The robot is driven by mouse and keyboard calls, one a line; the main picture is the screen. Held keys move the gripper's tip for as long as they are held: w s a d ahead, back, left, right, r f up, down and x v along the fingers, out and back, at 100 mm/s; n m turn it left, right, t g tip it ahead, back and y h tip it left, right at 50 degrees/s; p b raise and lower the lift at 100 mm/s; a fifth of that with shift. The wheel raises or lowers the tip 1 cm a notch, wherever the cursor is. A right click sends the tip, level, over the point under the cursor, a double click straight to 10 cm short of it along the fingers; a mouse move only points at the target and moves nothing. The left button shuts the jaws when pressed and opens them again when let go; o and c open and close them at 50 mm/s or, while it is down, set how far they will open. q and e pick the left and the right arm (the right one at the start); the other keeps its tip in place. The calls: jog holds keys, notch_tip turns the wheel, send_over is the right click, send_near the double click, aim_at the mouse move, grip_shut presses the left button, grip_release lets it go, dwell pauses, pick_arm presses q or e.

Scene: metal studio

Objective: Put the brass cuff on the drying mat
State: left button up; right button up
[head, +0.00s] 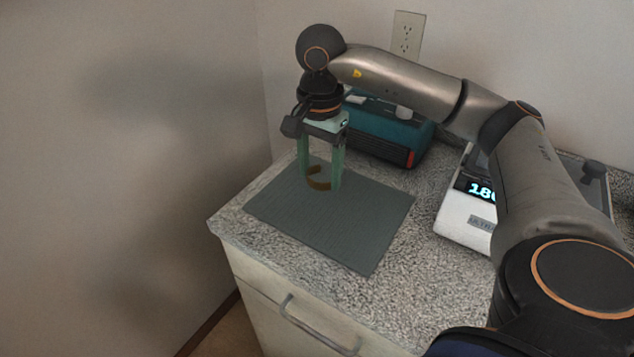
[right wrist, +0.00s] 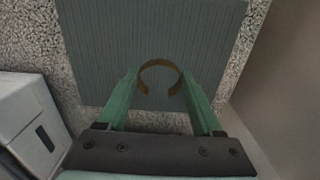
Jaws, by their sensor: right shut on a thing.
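The brass cuff (head: 318,182) is an open C-shaped band. It also shows in the right wrist view (right wrist: 160,65) between the two green fingers. My right gripper (head: 321,184) is shut on the cuff, over the back left part of the drying mat. It shows in the right wrist view (right wrist: 160,80) too. The drying mat (head: 350,230) is a grey-green ribbed rectangle lying flat on the speckled counter, and it shows behind the cuff in the right wrist view (right wrist: 100,45). I cannot tell whether the cuff touches the mat. My left gripper is out of view.
A teal appliance (head: 385,135) stands behind the mat. A white scale (head: 465,218) with a lit display is to the right, partly behind my arm. The counter (head: 420,285) has bare room in front of the mat. Walls bound the left and back.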

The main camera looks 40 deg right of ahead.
aim_at(317, 197)
jog(key=shift+w+f, duration=0.2)
jog(key=f, duration=0.3)
jog(key=shift+w+d+f, duration=0.15)
jog(key=shift+w+f, duration=0.2)
jog(key=shift+f, duration=0.05)
jog(key=shift+f, duration=0.2)
jog(key=o, duration=0.9)
jog(key=shift+f, duration=0.1)
jog(key=shift+c, duration=0.2)
jog(key=o, duration=0.5)
